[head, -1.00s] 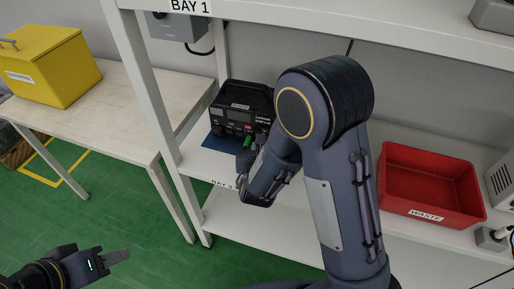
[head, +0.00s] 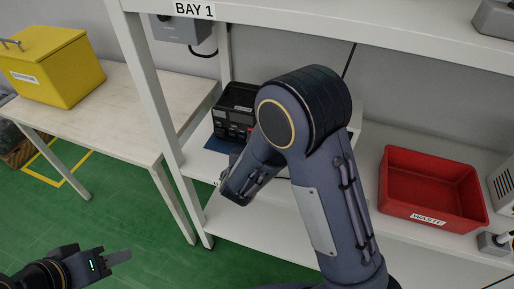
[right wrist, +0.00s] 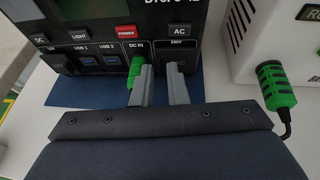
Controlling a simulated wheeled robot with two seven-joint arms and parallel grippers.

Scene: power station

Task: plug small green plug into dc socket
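The black power station (head: 235,106) stands on a shelf of the rack. Its front fills the upper left of the right wrist view (right wrist: 85,45), with a label DC IN. The small green plug (right wrist: 136,68) is at the DC IN socket, below that label; how deep it sits I cannot tell. My right gripper (right wrist: 159,86) is just in front of the panel, its two fingers apart with nothing visible between them; the left finger overlaps the plug's right side. In the head view my right arm hides that gripper and the plug. My left gripper (head: 118,257) is low at the left, over the floor, seen edge-on.
A larger green plug (right wrist: 273,85) with a black cable is by a white box (right wrist: 262,42), right of the station. A red waste bin (head: 434,190) stands on the shelf at right. A yellow box (head: 53,65) is on a side table (head: 125,110). The upper shelf (head: 350,28) overhangs.

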